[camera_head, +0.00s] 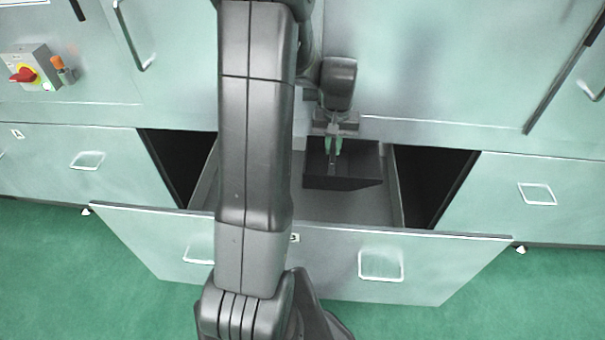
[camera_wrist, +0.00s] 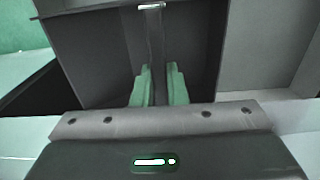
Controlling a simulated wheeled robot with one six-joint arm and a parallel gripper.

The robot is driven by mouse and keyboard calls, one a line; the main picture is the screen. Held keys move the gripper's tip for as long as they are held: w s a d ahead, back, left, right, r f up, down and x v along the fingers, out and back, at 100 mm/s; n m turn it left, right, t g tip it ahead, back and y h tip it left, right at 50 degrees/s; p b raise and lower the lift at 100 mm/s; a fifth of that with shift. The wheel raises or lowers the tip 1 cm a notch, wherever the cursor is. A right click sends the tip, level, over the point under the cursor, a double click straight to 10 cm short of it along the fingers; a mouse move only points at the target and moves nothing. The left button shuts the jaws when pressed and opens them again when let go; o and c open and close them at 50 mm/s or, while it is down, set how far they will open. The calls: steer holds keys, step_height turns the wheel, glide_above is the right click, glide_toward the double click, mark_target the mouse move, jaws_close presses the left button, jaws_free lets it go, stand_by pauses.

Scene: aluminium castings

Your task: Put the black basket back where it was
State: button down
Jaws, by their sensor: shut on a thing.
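The black basket (camera_head: 345,178) is a dark open box inside the pulled-out drawer (camera_head: 400,190), toward the back and right of my arm. In the wrist view the basket (camera_wrist: 90,60) fills the upper left and middle. My gripper (camera_head: 334,145) reaches down to the basket, and its green fingertips are shut on the basket's dark upright handle or divider. The fingers (camera_wrist: 158,85) show on both sides of that dark strip in the wrist view. I cannot tell whether the basket touches the drawer floor. My arm hides the drawer's left part.
The drawer front (camera_head: 440,262) has two handles and stands out over the green floor (camera_head: 50,270). Grey drawer floor is bare in front of the basket. Closed drawers flank it. A red switch (camera_head: 24,75) is on the cabinet at upper left.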

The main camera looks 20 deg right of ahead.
steer(key=w+a, duration=0.3)
steer(key=a, duration=0.4)
step_height(320, 180, down, 12)
steer(key=shift+w, duration=0.25)
steer(key=shift+a, duration=0.1)
steer(key=shift+f+b, duration=0.2)
steer(key=shift+b, duration=0.15)
steer(key=c, duration=1.5)
jaws_free()
steer(key=shift+o, duration=0.2)
steer(key=shift+r, duration=0.1)
step_height(320, 180, up, 12)
steer(key=p, duration=0.1)
